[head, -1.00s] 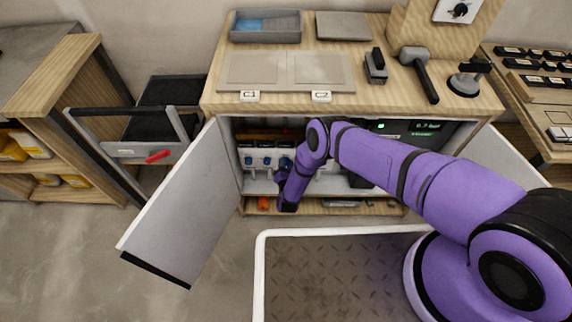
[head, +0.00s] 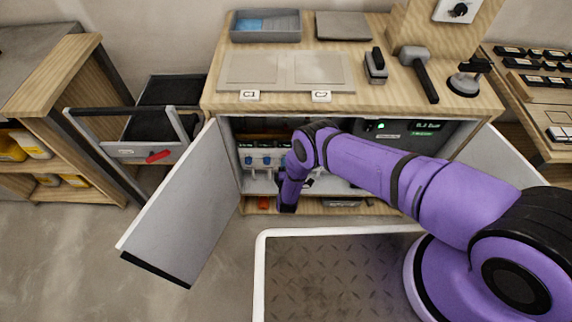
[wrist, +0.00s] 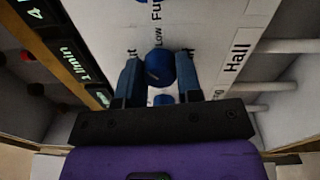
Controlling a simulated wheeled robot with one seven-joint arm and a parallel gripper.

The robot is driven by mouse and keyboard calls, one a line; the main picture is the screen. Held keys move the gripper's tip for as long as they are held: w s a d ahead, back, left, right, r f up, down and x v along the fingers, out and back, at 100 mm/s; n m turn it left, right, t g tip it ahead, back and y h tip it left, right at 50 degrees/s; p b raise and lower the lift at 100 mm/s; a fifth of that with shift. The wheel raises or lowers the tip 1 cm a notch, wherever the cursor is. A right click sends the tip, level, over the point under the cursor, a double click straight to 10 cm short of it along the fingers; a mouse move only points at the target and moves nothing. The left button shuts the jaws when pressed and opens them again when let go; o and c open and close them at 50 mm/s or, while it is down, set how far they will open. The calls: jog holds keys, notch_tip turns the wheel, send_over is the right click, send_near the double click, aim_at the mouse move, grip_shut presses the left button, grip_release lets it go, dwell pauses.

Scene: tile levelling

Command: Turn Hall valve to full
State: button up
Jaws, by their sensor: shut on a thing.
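The Hall valve is a round blue knob (wrist: 160,68) on a white panel in the wrist view, beside the printed Hall label (wrist: 237,52). My gripper (wrist: 160,76) has its two blue fingers on either side of this knob and is shut on it. The words Low and part of Full are printed by the knob; the fingers hide some of the scale, and I cannot read the knob's setting. In the head view my arm hides the gripped knob and my fingertips.
Other blue knobs show in the head view (head: 248,160) and nearer my palm in the wrist view (wrist: 163,99). Lit green l/min displays (wrist: 82,62) lie beside the panel. The open cabinet door (head: 180,205) stands left of my arm. White pipes (wrist: 285,87) run at right.

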jog(key=n, duration=1.4)
jog(key=n+g, duration=0.1)
jog(key=n, duration=1.2)
jog(key=shift+a+r+n+h, duration=0.1)
jog(key=shift+a+n+h, duration=0.1)
jog(key=shift+n+h, duration=0.15)
dwell(1.2)
dwell(0.5)
jog(key=o, duration=0.9)
jog(key=shift+o, duration=0.2)
